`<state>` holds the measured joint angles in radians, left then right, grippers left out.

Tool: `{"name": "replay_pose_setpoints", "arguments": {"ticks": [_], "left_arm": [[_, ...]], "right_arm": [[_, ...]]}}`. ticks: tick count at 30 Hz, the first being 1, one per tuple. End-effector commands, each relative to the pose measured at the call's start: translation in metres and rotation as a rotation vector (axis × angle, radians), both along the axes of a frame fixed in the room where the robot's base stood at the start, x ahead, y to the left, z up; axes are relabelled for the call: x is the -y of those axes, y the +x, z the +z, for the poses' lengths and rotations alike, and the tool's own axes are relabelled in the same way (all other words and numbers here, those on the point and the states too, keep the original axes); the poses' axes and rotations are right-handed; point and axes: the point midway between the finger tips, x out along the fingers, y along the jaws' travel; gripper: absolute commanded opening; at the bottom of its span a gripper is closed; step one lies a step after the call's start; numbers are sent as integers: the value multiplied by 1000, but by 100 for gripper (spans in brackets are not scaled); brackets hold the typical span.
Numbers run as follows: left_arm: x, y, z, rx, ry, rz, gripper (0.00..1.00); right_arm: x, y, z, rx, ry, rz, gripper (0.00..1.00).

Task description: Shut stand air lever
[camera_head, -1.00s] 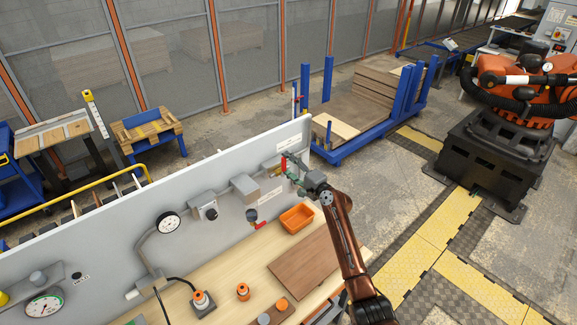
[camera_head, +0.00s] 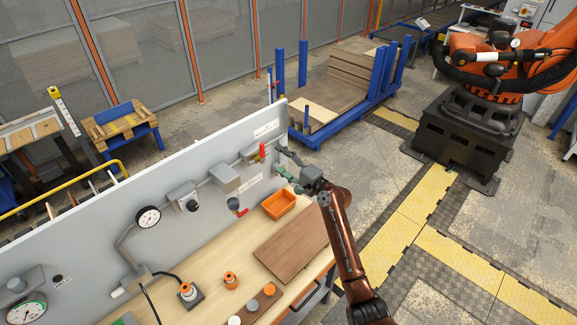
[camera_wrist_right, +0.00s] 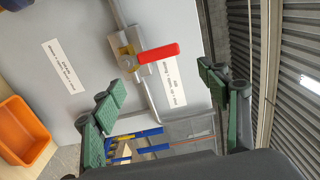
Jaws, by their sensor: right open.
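The red lever (camera_head: 263,150) is on a brass-coloured valve on the pipe at the right end of the grey panel. It points crosswise to the pipe. In the right wrist view the lever (camera_wrist_right: 158,53) lies clear in front of the brass valve body (camera_wrist_right: 128,50), beside printed labels too small to read surely. My right gripper (camera_head: 282,164) is to the right of the lever, apart from it. Its green-padded fingers are spread, with nothing between them; they also show in the wrist view (camera_wrist_right: 163,84). My left gripper is out of view.
An orange bin (camera_head: 279,203), a brown board (camera_head: 292,250) and several small orange-topped parts stand on the wooden bench.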

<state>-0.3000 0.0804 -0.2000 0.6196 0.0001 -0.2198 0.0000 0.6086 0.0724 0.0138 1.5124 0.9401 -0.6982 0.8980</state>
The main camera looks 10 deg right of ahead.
Motion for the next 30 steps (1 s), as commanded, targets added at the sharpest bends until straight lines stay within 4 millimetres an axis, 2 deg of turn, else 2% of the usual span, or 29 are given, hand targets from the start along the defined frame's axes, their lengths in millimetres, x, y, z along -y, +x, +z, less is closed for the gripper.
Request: {"name": "replay_pose_setpoints", "arguments": {"ticks": [3,9,25,28,30], "left_arm": [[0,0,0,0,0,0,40],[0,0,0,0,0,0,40],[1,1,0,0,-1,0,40],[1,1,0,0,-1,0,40],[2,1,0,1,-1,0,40]], "right_arm": [[13,-17,0,0,0,-1,68],[25,-31,0,0,0,-1,68],[26,-34,0,-1,-1,0,68],[30,-40,-13,-4,-35,-2,68],[37,-53,-34,-9,-100,-5,68]]}}
